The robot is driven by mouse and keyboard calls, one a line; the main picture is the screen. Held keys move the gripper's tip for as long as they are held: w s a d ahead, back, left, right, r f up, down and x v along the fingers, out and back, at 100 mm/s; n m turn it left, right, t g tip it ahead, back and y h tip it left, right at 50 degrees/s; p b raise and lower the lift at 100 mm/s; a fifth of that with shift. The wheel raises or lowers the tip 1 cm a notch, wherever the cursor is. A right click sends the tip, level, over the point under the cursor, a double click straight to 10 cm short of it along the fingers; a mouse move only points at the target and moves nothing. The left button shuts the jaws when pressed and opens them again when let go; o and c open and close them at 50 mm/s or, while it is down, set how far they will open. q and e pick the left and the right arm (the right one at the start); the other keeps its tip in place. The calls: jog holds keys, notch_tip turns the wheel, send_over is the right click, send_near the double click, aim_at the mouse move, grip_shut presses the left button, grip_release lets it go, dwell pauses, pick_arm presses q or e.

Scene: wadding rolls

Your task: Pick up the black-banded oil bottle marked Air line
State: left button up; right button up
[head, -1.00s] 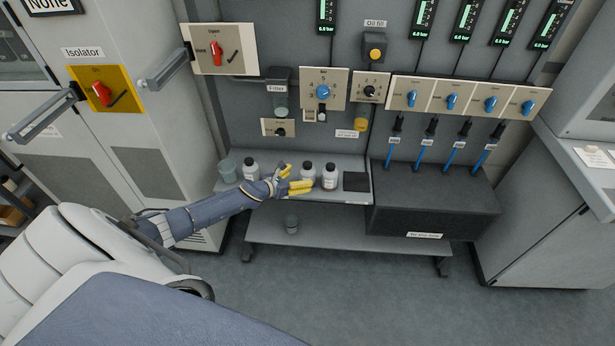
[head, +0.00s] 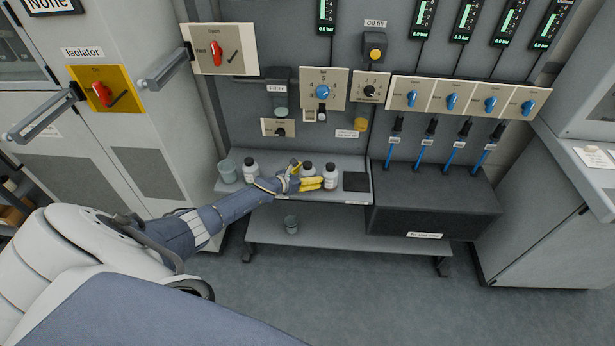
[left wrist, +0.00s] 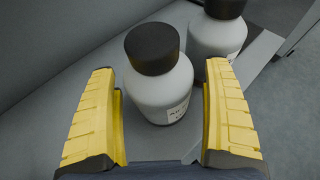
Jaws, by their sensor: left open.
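Three white bottles with dark caps stand on the shelf: a left one (head: 251,171), a middle one (head: 308,169) and a right one (head: 330,177). My left gripper (head: 309,174) is open around the middle bottle, with yellow fingers on either side. In the left wrist view the middle bottle (left wrist: 160,85) stands upright between the open fingers (left wrist: 160,72), with visible gaps. The right bottle (left wrist: 218,33) stands just beyond it. My right gripper is not in view.
A dark square pad (head: 356,181) lies right of the bottles. A dark box (head: 435,203) with blue lines adjoins the shelf on the right. Another cup (head: 291,224) sits on the lower shelf.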

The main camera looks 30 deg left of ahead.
pick_arm(q)
jog(key=c, duration=1.4)
jog(key=shift+c, duration=0.3)
jog(key=shift+r, duration=0.1)
